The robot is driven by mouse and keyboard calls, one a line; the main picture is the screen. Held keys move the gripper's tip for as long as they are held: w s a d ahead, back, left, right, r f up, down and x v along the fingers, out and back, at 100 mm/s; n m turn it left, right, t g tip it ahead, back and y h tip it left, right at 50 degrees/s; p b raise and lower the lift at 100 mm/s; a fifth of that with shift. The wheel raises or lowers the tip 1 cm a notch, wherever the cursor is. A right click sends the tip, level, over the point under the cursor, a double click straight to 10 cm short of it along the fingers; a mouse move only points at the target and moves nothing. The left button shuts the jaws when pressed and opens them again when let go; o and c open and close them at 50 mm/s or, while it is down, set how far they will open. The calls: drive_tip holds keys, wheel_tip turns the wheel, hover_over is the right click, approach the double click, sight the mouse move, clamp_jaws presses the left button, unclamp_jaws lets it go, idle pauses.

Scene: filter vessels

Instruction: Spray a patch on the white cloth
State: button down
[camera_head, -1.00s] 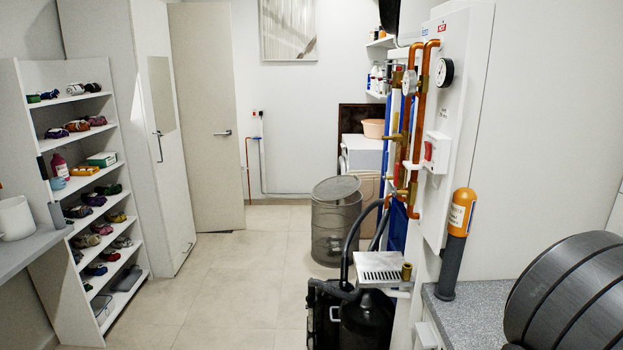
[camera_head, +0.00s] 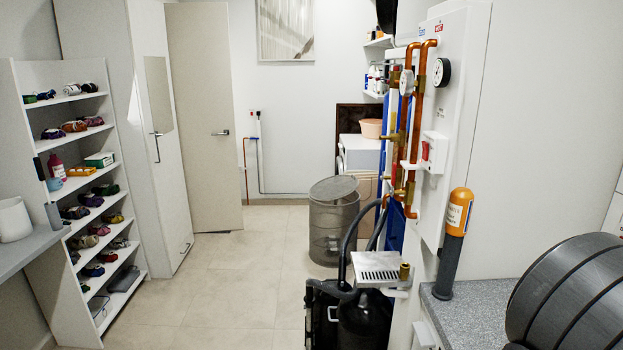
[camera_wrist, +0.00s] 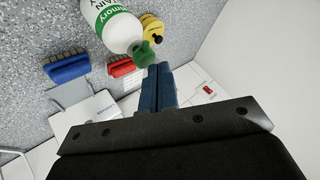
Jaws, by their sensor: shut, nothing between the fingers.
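In the wrist view my gripper (camera_wrist: 163,72) shows its blue fingers shut together with nothing between them. A white bottle with a green label (camera_wrist: 112,20) and a green nozzle or cap (camera_wrist: 144,54) is just beyond the fingertips, a little to the left. Whether the fingers touch the nozzle I cannot tell. A flat pale grey-white piece (camera_wrist: 70,93) lies at the left; I cannot tell whether it is the white cloth. My gripper, the bottle and a clear white cloth do not show in the head view.
In the wrist view a blue brush (camera_wrist: 67,67), a red brush (camera_wrist: 121,67) and a yellow round item (camera_wrist: 152,27) are on the speckled grey counter (camera_wrist: 40,25). The head view shows an open tiled floor (camera_head: 235,285), a shelf rack (camera_head: 85,190) and a mesh bin (camera_head: 335,222).

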drive_tip(key=shift+f, duration=0.45)
idle(0.3)
drive_tip(key=shift+r, duration=1.05)
drive_tip(key=shift+r, duration=3)
drive_tip(key=shift+f, duration=3.85)
